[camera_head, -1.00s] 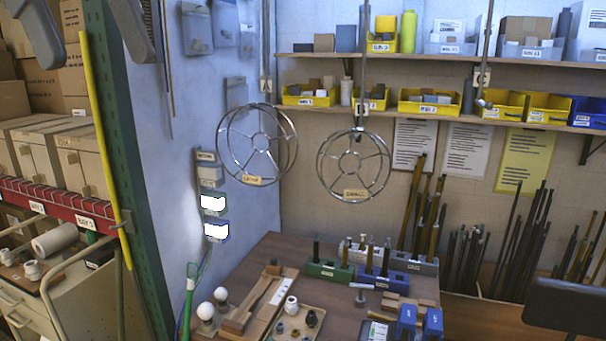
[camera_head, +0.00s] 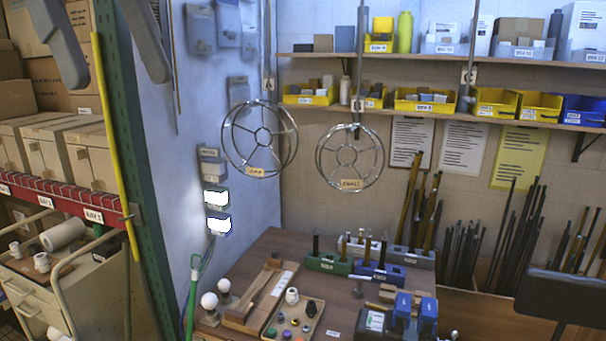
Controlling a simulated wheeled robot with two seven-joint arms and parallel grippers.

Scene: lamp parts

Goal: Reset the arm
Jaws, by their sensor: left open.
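My left gripper (camera_head: 112,78) shows at the top left as two grey rounded fingers. They hang down wide apart, with nothing between them, and the top of the gripper is cut off by the picture edge. Its fingers show in front of the cardboard boxes and beside the green post, well away from the table (camera_head: 268,243). My right gripper is not in view.
Two wire rings (camera_head: 259,139) (camera_head: 350,157) hang over the table. The table holds a wooden tray (camera_head: 271,331), white bulbs (camera_head: 209,301), a green block (camera_head: 327,263) and blue parts (camera_head: 428,312). The green post (camera_head: 140,150) stands left; a dark panel (camera_head: 560,297) is at right.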

